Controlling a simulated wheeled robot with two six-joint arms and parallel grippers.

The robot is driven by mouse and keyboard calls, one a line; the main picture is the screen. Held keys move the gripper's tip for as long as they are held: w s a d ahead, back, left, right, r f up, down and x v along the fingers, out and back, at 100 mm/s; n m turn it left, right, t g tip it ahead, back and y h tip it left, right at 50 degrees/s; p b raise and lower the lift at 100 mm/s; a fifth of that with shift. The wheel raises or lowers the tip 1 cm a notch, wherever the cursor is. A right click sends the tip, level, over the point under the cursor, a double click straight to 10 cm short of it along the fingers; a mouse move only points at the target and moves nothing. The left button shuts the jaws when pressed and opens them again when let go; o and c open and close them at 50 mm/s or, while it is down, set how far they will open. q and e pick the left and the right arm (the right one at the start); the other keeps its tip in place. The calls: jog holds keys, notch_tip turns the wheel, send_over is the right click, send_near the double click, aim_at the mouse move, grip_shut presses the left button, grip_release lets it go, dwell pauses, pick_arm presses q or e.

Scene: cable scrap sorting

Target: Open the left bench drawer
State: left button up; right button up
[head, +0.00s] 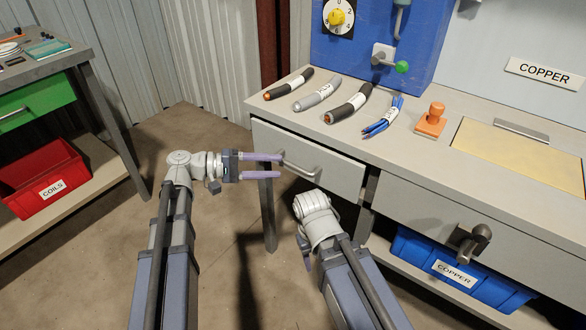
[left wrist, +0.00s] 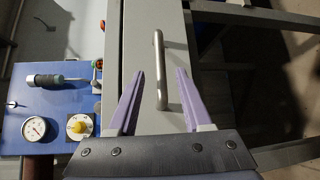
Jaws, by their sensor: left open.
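The left bench drawer (head: 325,171) has a grey front below the benchtop and looks shut. Its metal bar handle (head: 299,165) also shows in the left wrist view (left wrist: 160,70). My left gripper (head: 281,166) is open, its purple fingers pointing at the handle. In the left wrist view the handle stands between the two fingers (left wrist: 159,74), with a gap on both sides. My right gripper (head: 307,262) is mostly hidden behind its own arm, low in front of the bench; its jaws cannot be made out.
Several cable pieces (head: 347,103) and an orange stamp (head: 431,119) lie on the benchtop (head: 411,150). A second drawer (head: 425,218) is on the right, above a blue copper bin (head: 415,254). A side table with a red coils bin (head: 45,177) stands left. Floor between is free.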

aim_at(293, 164)
pick_arm(q)
jog(key=shift+w+d+f+b, duration=0.1)
jog(key=shift+w+d+f, duration=0.05)
jog(key=shift+d, duration=0.85)
jog(key=shift+w+d+f+b, duration=0.15)
jog(key=shift+d, duration=0.85)
jog(key=shift+w+d+f+b, duration=0.1)
jog(key=shift+w+d+f, duration=0.05)
jog(key=shift+d, duration=0.85)
jog(key=shift+c, duration=0.4)
grip_shut()
